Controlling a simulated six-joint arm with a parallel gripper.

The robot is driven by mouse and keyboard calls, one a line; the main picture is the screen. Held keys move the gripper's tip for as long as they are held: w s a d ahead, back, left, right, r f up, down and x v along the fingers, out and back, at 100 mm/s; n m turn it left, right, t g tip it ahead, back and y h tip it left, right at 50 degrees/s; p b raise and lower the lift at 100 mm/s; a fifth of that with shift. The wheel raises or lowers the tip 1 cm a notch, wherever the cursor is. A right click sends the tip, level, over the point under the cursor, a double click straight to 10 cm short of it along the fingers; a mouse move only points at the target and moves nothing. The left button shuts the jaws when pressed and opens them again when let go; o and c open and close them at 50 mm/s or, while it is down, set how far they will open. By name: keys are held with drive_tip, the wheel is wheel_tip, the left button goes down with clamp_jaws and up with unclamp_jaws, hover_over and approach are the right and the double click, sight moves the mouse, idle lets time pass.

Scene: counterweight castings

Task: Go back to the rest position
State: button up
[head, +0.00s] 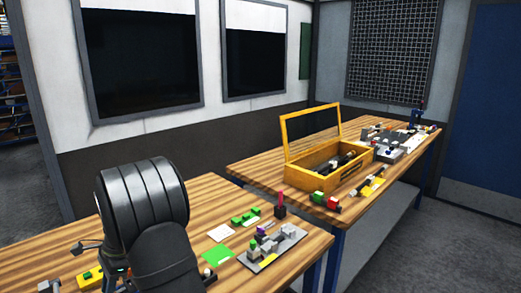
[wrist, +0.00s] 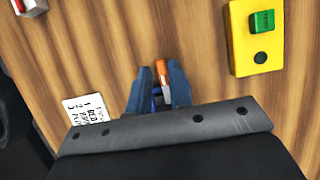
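My gripper (wrist: 158,68) shows in the wrist view with its two blue fingers pointing at the wooden bench. The fingers stand apart. A small orange and white piece (wrist: 162,72) shows between them, close to the right finger, with a strip of wood visible on its left; it does not look clamped. In the head view my black arm rises at the front left over the near bench (head: 215,190), and the fingers cannot be made out there.
A yellow block with a green piece (wrist: 258,40) and a printed white card (wrist: 86,108) lie near the gripper. A grey plate with blocks (head: 262,258), a green sheet (head: 217,256) and a white sheet (head: 221,232) lie right of my arm. An open yellow box (head: 300,178) stands on the far bench.

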drive_tip(key=shift+x, duration=1)
